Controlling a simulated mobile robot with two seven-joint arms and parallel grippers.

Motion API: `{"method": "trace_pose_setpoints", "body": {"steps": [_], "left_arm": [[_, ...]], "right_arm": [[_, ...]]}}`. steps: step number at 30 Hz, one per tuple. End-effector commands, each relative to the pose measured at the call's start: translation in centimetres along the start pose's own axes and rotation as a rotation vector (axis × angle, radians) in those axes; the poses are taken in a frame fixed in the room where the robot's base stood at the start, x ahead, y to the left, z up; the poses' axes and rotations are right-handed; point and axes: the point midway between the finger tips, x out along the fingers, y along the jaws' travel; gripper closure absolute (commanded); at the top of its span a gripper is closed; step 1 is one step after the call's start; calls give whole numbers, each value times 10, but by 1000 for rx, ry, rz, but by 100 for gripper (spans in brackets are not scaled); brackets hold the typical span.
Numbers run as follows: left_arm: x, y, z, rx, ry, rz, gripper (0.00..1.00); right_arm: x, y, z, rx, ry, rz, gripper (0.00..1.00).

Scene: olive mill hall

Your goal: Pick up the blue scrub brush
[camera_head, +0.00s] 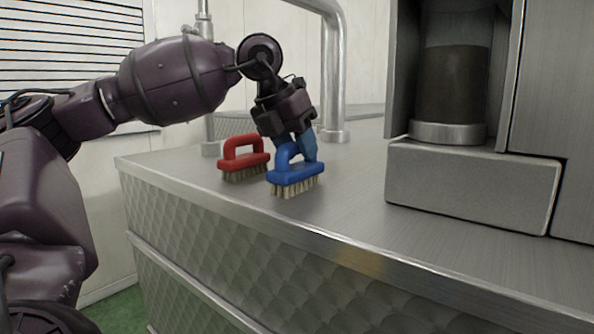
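The blue scrub brush (296,180) stands upright on its pale bristles on the metal counter, near its front edge. Its arched handle points up. The bristles appear to rest on the counter. My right gripper is not in view.
A red scrub brush (245,166) stands just left of the blue one, close to my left gripper. A metal block (470,185) with a dark cylinder (453,90) stands at the right. A metal pipe (334,80) rises behind. The counter (370,225) is bare in front.

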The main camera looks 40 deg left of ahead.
Motion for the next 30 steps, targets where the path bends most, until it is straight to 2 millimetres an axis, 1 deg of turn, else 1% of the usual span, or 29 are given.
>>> {"method": "trace_pose_setpoints", "body": {"steps": [1, 6, 7, 8, 15, 20, 23, 26, 30], "left_arm": [[0, 0, 0, 0, 0, 0, 67], [0, 0, 0, 0, 0, 0, 93], [0, 0, 0, 0, 0, 0, 98], [0, 0, 0, 0, 0, 0, 100], [-2, 0, 1, 0, 0, 0, 100], [-13, -3, 6, 0, -2, -2, 100], [-29, -7, 12, 1, -4, -4, 100], [-51, -12, 21, 1, -5, -5, 100], [-86, -20, 35, 3, -7, -7, 100]], "right_arm": [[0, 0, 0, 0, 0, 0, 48], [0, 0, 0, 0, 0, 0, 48], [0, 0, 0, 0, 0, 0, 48], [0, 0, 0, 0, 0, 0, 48], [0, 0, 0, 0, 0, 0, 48], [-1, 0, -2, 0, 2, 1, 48], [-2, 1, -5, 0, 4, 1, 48], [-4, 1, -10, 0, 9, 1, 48], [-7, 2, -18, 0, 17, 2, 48]]}}
